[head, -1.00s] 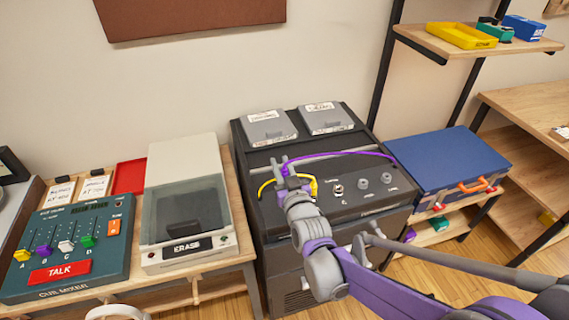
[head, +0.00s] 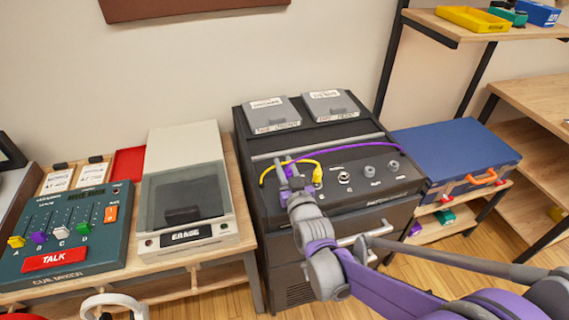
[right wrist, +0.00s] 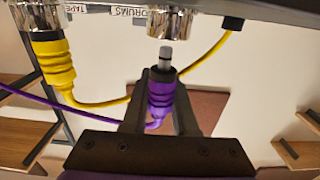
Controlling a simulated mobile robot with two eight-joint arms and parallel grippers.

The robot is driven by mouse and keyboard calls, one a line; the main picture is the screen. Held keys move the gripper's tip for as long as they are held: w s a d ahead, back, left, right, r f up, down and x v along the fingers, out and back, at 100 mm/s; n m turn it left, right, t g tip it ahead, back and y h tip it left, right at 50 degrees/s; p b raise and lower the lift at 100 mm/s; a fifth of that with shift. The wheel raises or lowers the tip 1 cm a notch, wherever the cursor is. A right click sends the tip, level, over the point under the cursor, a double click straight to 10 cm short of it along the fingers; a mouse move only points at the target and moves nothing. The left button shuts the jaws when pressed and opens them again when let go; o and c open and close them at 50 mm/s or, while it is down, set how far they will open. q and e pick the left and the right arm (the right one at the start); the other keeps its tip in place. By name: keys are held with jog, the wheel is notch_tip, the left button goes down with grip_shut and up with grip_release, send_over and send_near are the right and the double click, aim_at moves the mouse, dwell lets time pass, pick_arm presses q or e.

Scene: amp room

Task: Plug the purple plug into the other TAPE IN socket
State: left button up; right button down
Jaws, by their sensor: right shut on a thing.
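The purple plug (right wrist: 161,95) is upright between the fingers of my right gripper (right wrist: 160,115), which is shut on it. A DRUMS label is just left of this socket, and a TAPE label lies farther left. The yellow plug (right wrist: 52,65) sits in the left socket. In the head view my right gripper (head: 291,172) is over the left part of the black amp's panel (head: 350,201), beside the yellow plug (head: 317,176). My left gripper is out of view.
The purple cable (head: 345,145) runs right across the amp top, and a yellow cable (right wrist: 205,60) loops near the plug. Knobs (head: 370,171) stand to the right. An eraser unit (head: 191,235) and a mixer (head: 70,225) are left, a blue case (head: 455,155) right.

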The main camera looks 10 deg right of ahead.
jog(key=shift+f+b, duration=0.75)
jog(key=shift+f, duration=0.3)
dwell(0.5)
jog(key=c, duration=0.6)
grip_release()
jog(key=shift+s, duration=0.1)
jog(key=s, duration=1)
jog(key=shift+s+d+p, duration=0.15)
jog(key=shift+s+p, duration=0.15)
jog(key=shift+s, duration=0.05)
